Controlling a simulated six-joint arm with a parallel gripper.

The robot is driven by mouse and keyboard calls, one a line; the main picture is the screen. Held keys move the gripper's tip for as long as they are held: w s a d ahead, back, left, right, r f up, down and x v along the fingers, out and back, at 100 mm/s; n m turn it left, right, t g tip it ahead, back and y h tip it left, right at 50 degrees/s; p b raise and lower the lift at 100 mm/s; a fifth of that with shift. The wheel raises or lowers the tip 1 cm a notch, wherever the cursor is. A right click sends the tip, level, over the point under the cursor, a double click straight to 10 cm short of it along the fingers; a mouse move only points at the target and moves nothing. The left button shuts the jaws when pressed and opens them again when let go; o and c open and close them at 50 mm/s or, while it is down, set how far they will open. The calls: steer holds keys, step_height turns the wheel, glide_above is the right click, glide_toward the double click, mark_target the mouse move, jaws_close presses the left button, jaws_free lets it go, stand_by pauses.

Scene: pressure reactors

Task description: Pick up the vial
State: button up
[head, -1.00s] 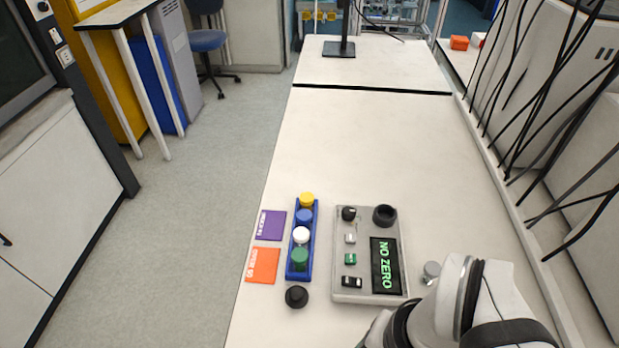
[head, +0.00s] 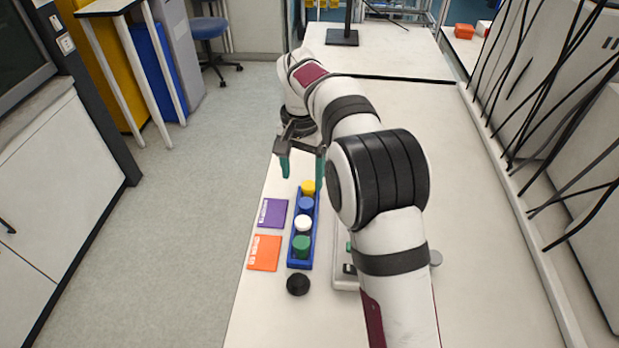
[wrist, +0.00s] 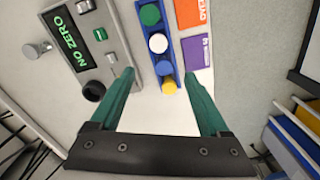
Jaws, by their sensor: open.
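A narrow blue rack (head: 292,262) stands on the white bench and holds a row of capped vials. From far to near, they are the yellow-capped vial (head: 308,187), the blue-capped vial (head: 306,204), the white-capped vial (head: 303,222) and the green-capped vial (head: 302,245). Which one the task means cannot be told. My gripper (head: 302,172) is open and empty, its teal fingers pointing down near the rack's yellow end. In the wrist view, the row shows beyond and between my fingers (wrist: 158,78), with the yellow cap (wrist: 169,86) nearest.
A grey device (wrist: 105,48) with a "NO ZERO" display stands beside the rack, mostly behind my arm in the head view. Purple (head: 272,213) and orange (head: 264,253) cards lie left of the rack. A black round piece (head: 298,284) sits near its close end.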

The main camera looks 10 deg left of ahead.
mark_target(303, 221)
steer(key=f, duration=1)
steer(key=s+f, duration=0.1)
steer(key=f, duration=0.4)
steer(key=shift+f, duration=0.4)
jaws_close()
